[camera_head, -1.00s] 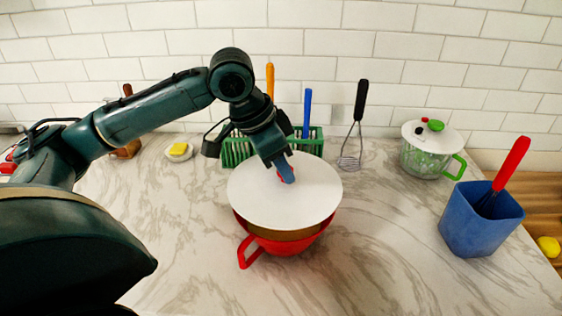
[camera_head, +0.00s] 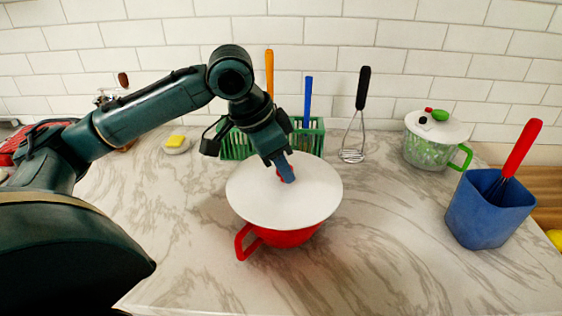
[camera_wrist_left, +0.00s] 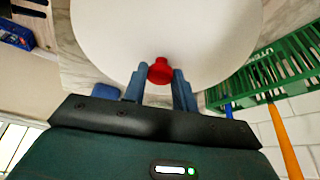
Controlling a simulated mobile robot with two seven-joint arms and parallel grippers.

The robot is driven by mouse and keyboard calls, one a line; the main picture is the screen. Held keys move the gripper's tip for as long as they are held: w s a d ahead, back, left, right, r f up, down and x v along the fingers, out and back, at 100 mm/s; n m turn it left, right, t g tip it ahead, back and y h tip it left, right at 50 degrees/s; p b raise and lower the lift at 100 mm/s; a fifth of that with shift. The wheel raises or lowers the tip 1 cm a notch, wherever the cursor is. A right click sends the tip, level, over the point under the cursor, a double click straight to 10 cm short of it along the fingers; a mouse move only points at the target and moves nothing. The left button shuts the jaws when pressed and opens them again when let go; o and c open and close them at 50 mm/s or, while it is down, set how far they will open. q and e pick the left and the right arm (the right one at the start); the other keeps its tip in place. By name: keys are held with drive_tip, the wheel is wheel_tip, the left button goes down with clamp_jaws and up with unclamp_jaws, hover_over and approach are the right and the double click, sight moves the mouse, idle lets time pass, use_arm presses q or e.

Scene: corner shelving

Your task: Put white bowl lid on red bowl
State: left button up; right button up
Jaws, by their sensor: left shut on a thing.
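The white bowl lid (camera_head: 262,203) is a round disc with a red knob, which shows in the left wrist view (camera_wrist_left: 160,70). My left gripper (camera_head: 285,174) is shut on the knob from above, with a blue finger on each side of it. The red bowl (camera_head: 285,238) stands on the counter under the lid, its handle (camera_head: 243,243) pointing to the front left. The lid covers the bowl's opening in the head view; whether it rests fully on the rim cannot be told. My right gripper is in neither view.
A green rack (camera_head: 238,147) with utensils stands behind the bowl; it also shows in the wrist view (camera_wrist_left: 262,80). A whisk (camera_head: 353,150), a green-handled lidded pot (camera_head: 425,150) and a blue holder (camera_head: 470,222) stand to the right. A yellow sponge (camera_head: 175,141) lies at back left. The front counter is clear.

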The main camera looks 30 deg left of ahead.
use_arm(q)
drive_tip(key=shift+f, duration=0.45)
drive_tip(key=o, duration=1.1)
drive_tip(key=shift+o, duration=0.2)
drive_tip(key=p+v, duration=0.1)
drive_tip(key=v, duration=1.2)
drive_tip(key=shift+r, duration=0.1)
